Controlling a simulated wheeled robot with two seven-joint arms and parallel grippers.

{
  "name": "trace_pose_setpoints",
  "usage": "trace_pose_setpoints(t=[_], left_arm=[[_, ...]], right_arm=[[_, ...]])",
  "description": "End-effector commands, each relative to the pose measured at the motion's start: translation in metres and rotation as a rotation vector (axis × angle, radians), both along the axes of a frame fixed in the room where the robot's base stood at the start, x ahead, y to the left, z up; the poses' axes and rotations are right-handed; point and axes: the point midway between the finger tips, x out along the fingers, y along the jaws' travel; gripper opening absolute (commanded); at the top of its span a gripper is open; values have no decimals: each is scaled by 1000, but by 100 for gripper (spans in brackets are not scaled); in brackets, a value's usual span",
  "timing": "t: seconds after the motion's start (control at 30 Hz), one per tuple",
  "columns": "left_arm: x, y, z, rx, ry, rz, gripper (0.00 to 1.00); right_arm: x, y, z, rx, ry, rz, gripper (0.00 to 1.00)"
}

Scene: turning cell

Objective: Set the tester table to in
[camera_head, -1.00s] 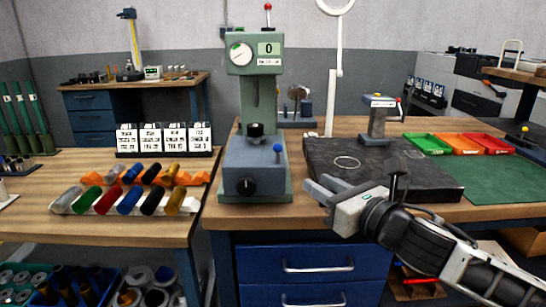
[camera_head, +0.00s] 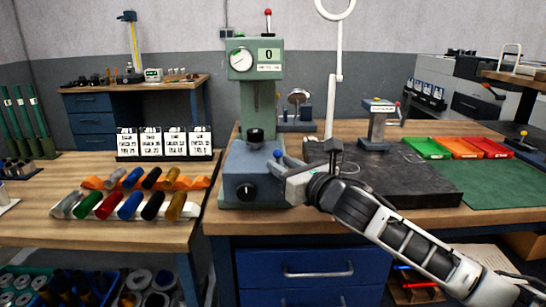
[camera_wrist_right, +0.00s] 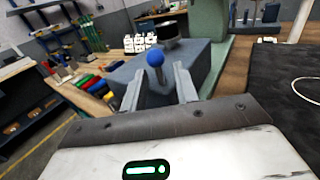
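The tester (camera_head: 255,110) is a green press with a dial gauge and a display reading 0. Its grey lower block (camera_head: 247,172) carries a black round table (camera_head: 255,136) on top and a black knob on the front. A lever with a blue ball (camera_head: 277,153) stands at the block's right side. My right gripper (camera_head: 281,167) is at this lever, coming from the right. In the right wrist view, the blue ball (camera_wrist_right: 155,58) and its stem show between the two spread fingers (camera_wrist_right: 160,85); contact is not clear. My left gripper is out of view.
A dark stone plate (camera_head: 400,180) lies right of the tester, under my right arm. Coloured trays (camera_head: 465,146) and a green mat (camera_head: 500,180) are farther right. Coloured cylinders (camera_head: 130,205) lie on the left bench, with white cards (camera_head: 163,143) behind.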

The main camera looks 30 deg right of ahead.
Motion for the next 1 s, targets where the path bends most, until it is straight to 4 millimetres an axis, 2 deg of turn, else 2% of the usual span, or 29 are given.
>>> trace_pose_setpoints(t=[0.13, 0.3, 0.67, 0.77, 1.0], left_arm=[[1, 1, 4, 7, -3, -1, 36], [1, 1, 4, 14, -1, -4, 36], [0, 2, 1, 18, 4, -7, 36], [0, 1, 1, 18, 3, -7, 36], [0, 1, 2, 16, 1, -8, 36]], right_arm=[[23, 1, 2, 3, -2, 0, 30], [38, 2, 1, 2, 0, 1, 30], [42, 2, 0, 0, 0, 2, 30], [41, 2, 0, 0, 0, 2, 2], [42, -3, 0, -2, 1, -5, 0]])
